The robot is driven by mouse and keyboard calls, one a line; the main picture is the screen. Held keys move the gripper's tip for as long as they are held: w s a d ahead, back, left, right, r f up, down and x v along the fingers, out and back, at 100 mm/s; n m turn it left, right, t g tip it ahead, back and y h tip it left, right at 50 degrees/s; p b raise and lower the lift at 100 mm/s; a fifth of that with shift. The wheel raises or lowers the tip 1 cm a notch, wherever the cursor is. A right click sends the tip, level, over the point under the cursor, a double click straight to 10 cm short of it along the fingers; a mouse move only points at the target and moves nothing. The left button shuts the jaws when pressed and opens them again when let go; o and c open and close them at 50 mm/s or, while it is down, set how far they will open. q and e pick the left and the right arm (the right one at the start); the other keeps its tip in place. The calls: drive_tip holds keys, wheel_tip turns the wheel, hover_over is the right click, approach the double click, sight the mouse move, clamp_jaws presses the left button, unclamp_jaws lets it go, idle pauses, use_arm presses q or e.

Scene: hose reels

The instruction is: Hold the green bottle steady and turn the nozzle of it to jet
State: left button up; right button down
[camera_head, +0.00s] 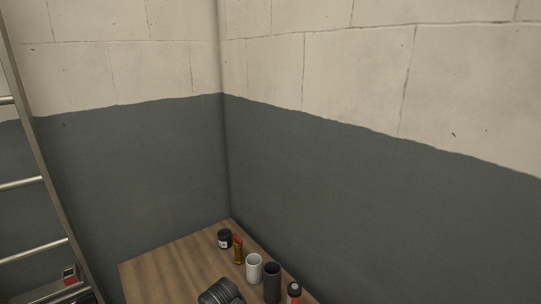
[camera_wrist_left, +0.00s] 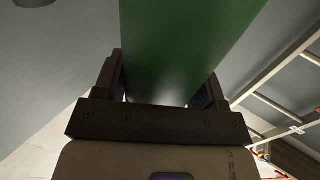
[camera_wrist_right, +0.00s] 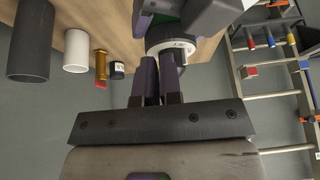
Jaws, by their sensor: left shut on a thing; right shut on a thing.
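The green bottle (camera_wrist_left: 185,45) fills the top middle of the left wrist view. My left gripper (camera_wrist_left: 162,82) has a finger on each side of it and is shut on it. In the right wrist view, the black nozzle (camera_wrist_right: 210,15) has a white collar (camera_wrist_right: 178,45) with small lettering that I cannot read. A bit of green (camera_wrist_right: 160,19) shows beside the nozzle. My right gripper (camera_wrist_right: 158,72) has its fingers close together, shut on a narrow part of the nozzle that the fingers mostly hide. The head view shows neither gripper and no green bottle.
A ladder (camera_head: 40,182) stands at left.

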use_arm(q)
drive_tip(key=shift+s+f, duration=0.1)
drive_tip(key=shift+f, duration=0.05)
use_arm(e)
drive_tip(key=shift+d+f, duration=0.4)
drive_tip(key=shift+f, duration=0.05)
use_arm(q)
drive_tip(key=shift+s+f, duration=0.1)
drive_tip(key=shift+s, duration=0.05)
use_arm(e)
wheel_tip(320, 180, up, 7)
drive_tip(key=shift+s+f, duration=0.2)
idle(0.3)
wheel_tip(320, 180, down, 6)
drive_tip(key=s+a, duration=0.1)
drive_tip(key=shift+a, duration=0.4)
idle(0.8)
